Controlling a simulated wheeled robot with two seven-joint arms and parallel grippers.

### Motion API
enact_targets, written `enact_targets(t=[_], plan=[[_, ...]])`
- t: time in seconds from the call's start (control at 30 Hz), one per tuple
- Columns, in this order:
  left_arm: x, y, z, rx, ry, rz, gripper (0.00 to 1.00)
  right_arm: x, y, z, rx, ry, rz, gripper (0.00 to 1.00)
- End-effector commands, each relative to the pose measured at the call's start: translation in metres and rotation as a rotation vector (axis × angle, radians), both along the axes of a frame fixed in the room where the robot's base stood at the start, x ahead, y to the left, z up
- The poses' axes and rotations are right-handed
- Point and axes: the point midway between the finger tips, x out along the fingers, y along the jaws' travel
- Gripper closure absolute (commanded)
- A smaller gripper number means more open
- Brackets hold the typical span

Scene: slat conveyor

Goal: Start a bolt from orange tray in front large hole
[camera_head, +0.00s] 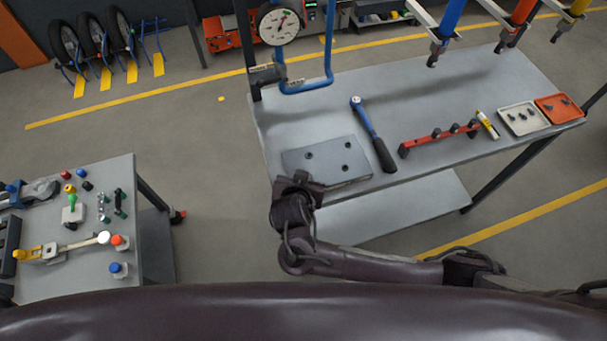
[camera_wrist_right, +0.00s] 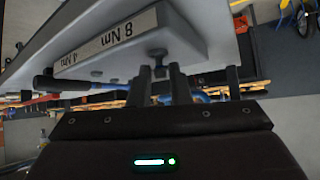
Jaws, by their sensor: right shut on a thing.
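The grey plate (camera_head: 335,172) lies at the front left of the bench, with dark holes in its top. Its labelled front face (camera_wrist_right: 95,60), reading 8 Nm, shows upside down in the right wrist view. My right gripper (camera_head: 300,181) is at the plate's front left corner and hides that part of it. In the wrist view its fingers (camera_wrist_right: 161,82) are shut on a small dark bolt (camera_wrist_right: 158,54) close to the plate; I cannot tell whether it sits in a hole. The orange tray (camera_head: 548,115) with dark bolts stands at the bench's right end. My left gripper is out of view.
A white tray (camera_head: 507,126) of bolts, a yellow marker (camera_head: 487,124), a red rack (camera_head: 425,145) and a blue torque wrench (camera_head: 372,132) lie right of the plate. A gauge (camera_head: 280,25) stands behind it. Coloured tools hang above. A side table (camera_head: 120,215) stands left.

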Motion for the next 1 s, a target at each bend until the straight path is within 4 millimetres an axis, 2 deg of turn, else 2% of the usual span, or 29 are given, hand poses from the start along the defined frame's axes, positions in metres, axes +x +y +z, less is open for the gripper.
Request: enact_targets(t=[0.13,0.63,1.0], plan=[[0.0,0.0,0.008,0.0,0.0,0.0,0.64,-0.001,0.0,0.0,-0.002,0.004,-0.038,1.0],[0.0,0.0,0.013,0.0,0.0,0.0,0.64,-0.001,0.001,0.0,-0.003,0.004,-0.072,1.0],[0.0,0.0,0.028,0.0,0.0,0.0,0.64,0.0,0.006,-0.001,-0.001,0.005,-0.271,1.0]])
